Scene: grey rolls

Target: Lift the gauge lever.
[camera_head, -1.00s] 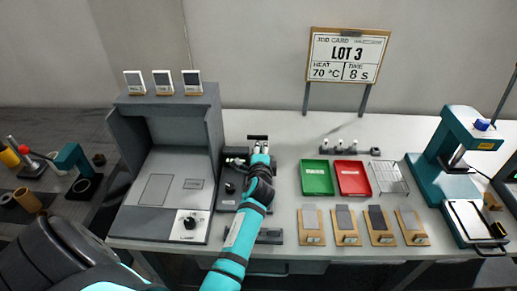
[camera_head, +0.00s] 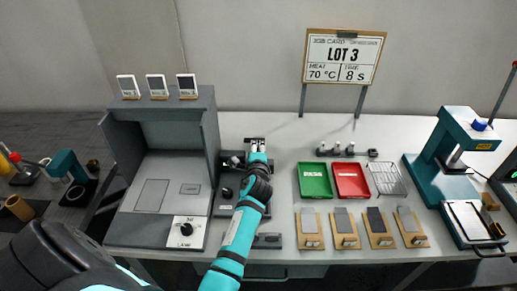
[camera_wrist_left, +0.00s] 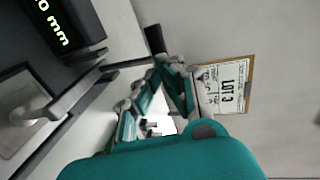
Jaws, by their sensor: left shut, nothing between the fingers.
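The gauge (camera_head: 228,193) is a dark device on the bench, partly hidden behind my left arm in the head view. In the left wrist view its display (camera_wrist_left: 58,25) ends in "0 mm". A thin rod with a black end (camera_wrist_left: 154,40), apparently the gauge lever, reaches from the gauge toward my fingertips. My left gripper (camera_head: 257,145) is at the gauge's far right side, shut and empty. In the left wrist view its fingertips (camera_wrist_left: 168,62) are close beside the rod; I cannot tell whether they touch. My right gripper is not in view.
A grey booth (camera_head: 160,230) stands left of the gauge. Green (camera_head: 315,183) and red (camera_head: 351,181) trays, a wire rack (camera_head: 387,179) and several sample boards lie to the right. A teal press (camera_head: 428,180) stands far right. The job card (camera_head: 343,58) rises behind.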

